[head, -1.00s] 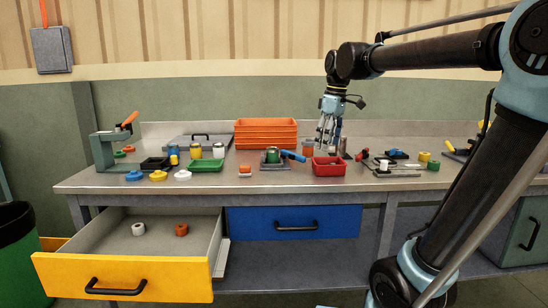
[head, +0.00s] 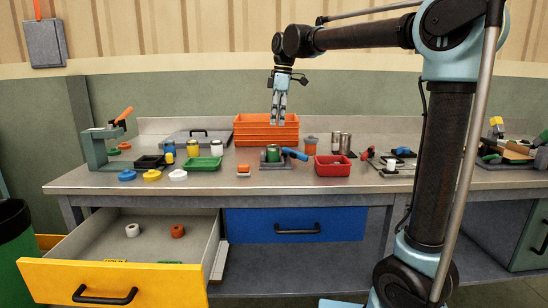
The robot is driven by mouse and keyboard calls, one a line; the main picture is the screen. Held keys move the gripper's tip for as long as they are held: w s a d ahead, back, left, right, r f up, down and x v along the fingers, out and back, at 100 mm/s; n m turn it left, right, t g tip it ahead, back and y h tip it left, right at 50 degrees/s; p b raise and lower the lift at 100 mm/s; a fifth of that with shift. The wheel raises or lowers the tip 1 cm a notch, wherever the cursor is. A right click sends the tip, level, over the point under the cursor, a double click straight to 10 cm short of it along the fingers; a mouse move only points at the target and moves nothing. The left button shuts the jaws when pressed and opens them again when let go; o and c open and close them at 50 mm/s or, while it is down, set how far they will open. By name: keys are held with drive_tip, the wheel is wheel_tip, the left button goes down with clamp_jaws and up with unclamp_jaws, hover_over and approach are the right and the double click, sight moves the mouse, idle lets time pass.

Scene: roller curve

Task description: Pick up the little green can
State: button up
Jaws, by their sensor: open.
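A little green can (head: 273,154) stands in a dark metal fixture with a blue handle (head: 295,154), near the middle of the bench. Its lower part is partly hidden by the fixture. My gripper (head: 278,123) hangs pointing down above the can in the picture, apart from it, with the orange bins behind. Its fingers are open, with nothing seen between them.
Orange stacked bins (head: 266,118) stand behind the can. A red tray (head: 333,176) is to the right, a green tray (head: 198,174) to the left. Several small parts crowd the steel bench (head: 100,183). A yellow drawer (head: 110,286) stands open below.

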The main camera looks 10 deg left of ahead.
sight(273, 146)
drive_tip(key=f, duration=0.4)
drive_tip(key=a+f, duration=0.1)
drive_tip(key=f, duration=0.7)
drive_tip(key=shift+s+a+f, duration=0.25)
drive_tip(key=shift+s+f, duration=0.1)
drive_tip(key=shift+c, duration=0.5)
drive_tip(key=c, duration=1.1)
